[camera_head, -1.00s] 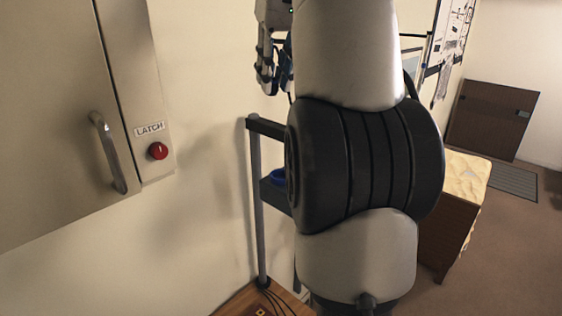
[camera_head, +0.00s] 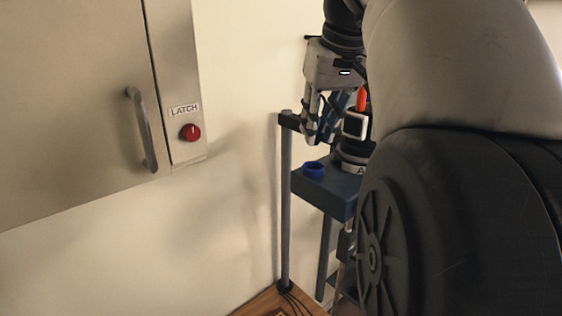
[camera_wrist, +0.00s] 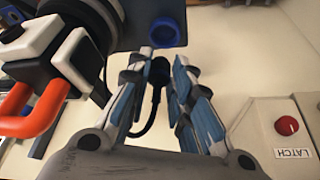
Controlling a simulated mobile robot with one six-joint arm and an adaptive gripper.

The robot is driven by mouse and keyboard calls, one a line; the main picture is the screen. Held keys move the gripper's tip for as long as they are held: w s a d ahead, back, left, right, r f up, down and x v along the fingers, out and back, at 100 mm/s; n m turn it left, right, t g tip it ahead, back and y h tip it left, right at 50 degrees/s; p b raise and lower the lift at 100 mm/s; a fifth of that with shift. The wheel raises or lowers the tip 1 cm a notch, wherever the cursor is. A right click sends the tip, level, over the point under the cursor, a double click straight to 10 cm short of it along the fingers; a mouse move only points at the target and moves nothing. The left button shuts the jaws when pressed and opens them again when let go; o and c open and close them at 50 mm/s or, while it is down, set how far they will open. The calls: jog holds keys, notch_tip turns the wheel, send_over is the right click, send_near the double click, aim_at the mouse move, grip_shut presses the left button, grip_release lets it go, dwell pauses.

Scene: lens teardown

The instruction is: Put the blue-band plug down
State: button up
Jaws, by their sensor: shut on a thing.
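My gripper (camera_head: 322,138) hangs pointing down beside a dark raised shelf in the head view. In the wrist view my gripper (camera_wrist: 159,62) has its fingers around a black plug (camera_wrist: 158,72), with a black cable curving away from it. I take this as the blue-band plug; its blue band is not clearly visible. A blue ring (camera_head: 314,169) sits on the shelf (camera_head: 335,190), just below and left of the fingertips. The blue ring also shows in the wrist view (camera_wrist: 165,28), beyond the fingertips and apart from the plug.
A black-and-white device with an orange-red handle (camera_head: 361,98) stands on the shelf close right of my gripper. A grey post (camera_head: 286,205) rises at the shelf's left. A cabinet with a handle (camera_head: 143,130) and red latch knob (camera_head: 190,132) is at left.

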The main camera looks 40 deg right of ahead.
jog(key=shift+s+f+b, duration=0.1)
jog(key=shift+f+b, duration=0.4)
jog(key=shift+f, duration=2.2)
grip_shut()
jog(key=o, duration=0.7)
grip_release()
jog(key=shift+o, duration=1.2)
jog(key=shift+r, duration=0.1)
jog(key=p+v, duration=0.2)
jog(key=v, duration=1)
